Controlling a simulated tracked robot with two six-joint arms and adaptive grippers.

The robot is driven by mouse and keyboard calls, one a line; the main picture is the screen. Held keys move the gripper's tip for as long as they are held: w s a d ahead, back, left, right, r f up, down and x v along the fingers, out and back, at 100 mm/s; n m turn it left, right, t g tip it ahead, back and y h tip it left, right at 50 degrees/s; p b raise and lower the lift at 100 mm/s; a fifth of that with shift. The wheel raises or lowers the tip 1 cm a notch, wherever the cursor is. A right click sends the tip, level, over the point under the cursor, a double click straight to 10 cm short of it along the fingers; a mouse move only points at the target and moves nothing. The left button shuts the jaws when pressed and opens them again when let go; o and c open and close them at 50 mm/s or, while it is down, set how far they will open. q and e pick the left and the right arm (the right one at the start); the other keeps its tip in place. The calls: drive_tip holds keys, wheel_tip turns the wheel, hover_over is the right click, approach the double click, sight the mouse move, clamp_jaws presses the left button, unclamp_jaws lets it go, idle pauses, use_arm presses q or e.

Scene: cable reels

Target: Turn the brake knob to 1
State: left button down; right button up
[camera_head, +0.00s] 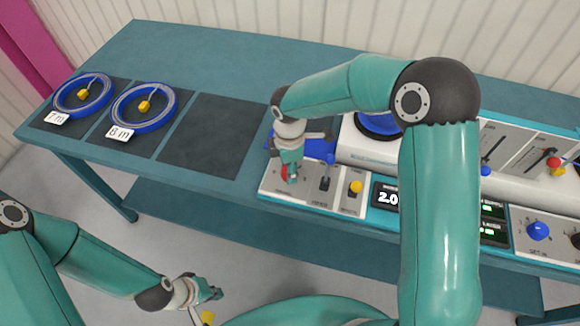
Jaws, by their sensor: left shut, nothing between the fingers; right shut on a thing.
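A red knob (285,172) sits on the left part of the pale control panel (272,189), mostly hidden by my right gripper. My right gripper (291,176) reaches down over this knob and is shut on it. Its pointer and scale are hidden, and I cannot read its label, so I cannot tell its setting. A blue knob (538,230) and a dark knob (576,240) stand on the right end of the panel, labels too small to read. My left gripper (213,293) is shut and empty, low in front of the bench, away from the panel.
Beside the red knob are a dark lever switch (325,183) and a yellow button (356,187). A display (388,199) reads 2.0. Two blue cable rings (82,97) (144,106) lie on dark mats at the left. An empty mat (212,137) lies between.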

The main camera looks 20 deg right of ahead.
idle(0.4)
drive_tip(key=o, duration=1.1)
drive_tip(key=shift+o, duration=0.2)
wheel_tip(320, 180, up, 12)
